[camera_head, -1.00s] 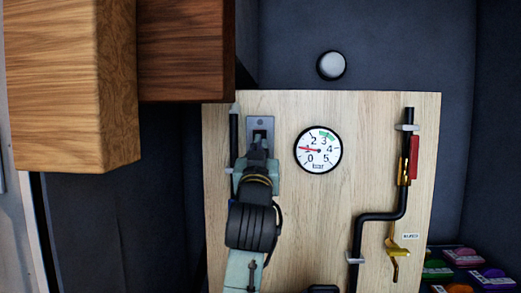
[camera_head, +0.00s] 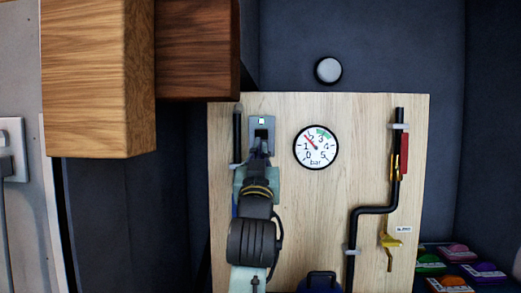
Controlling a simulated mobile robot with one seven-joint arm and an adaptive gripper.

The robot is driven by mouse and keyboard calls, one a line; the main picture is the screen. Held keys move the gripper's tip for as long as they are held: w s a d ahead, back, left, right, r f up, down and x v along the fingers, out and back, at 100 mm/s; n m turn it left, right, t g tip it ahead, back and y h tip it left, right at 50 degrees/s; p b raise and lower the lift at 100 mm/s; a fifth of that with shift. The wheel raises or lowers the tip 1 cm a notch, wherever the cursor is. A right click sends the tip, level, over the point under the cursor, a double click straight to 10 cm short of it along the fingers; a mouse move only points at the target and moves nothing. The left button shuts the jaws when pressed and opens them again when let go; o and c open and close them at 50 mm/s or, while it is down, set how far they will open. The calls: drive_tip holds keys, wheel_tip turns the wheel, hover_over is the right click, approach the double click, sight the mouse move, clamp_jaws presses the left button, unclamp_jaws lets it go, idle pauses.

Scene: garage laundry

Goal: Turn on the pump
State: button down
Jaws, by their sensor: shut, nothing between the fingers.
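The grey switch plate (camera_head: 271,126) is mounted at the upper left of the pale wooden panel, with a small lit greenish-white lamp at its top. My gripper (camera_head: 262,147) is shut and empty, its tip at the dark lower part of the switch. The tip hides part of the switch, so I cannot tell whether they touch. The round pressure gauge (camera_head: 316,147) is to the right of the switch. Its red needle points up-left, close to 2. A blue rounded body (camera_head: 320,281), perhaps the pump, shows partly at the bottom edge.
Wooden cabinets (camera_head: 98,80) hang at upper left. Colourful packages (camera_head: 458,268) lie at lower right. A round grey knob (camera_head: 328,70) is above the panel.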

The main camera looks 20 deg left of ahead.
drive_tip(key=s+d+f+b, duration=0.1)
drive_tip(key=s+f+b, duration=0.1)
drive_tip(key=s+f, duration=0.2)
drive_tip(key=shift+s+d+f, duration=0.2)
drive_tip(key=shift+s+f, duration=0.2)
drive_tip(key=shift+f, duration=0.25)
drive_tip(key=shift+f, duration=0.1)
